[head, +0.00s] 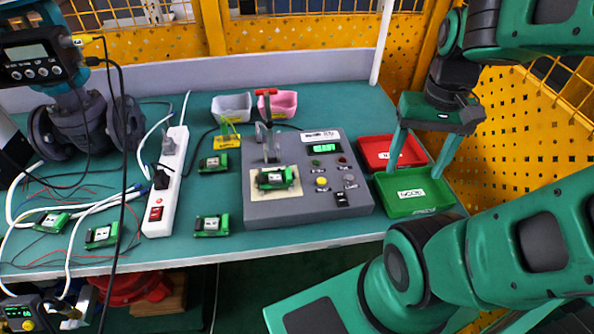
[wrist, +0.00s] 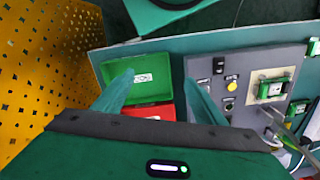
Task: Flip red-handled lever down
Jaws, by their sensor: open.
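The red-handled lever (head: 266,93) stands upright on the grey test box (head: 302,210), toward the box's back left. Its red grip is at the top, above a metal clamp. A green circuit board (head: 272,178) sits on a pale pad just in front of the clamp. My gripper (head: 417,174) is open and empty above the green and red trays, well to the right of the lever. In the wrist view, my gripper (wrist: 160,86) points at the trays, and the grey box (wrist: 216,68) lies to the right. The red grip cannot be made out there.
The green tray (head: 412,210) and red tray (head: 372,142) stand right of the box. A white bin (head: 232,100) and pink bin (head: 284,103) are behind. A power strip (head: 166,190), loose boards and a flanged valve occupy the left. A yellow perforated fence (head: 500,130) borders the right.

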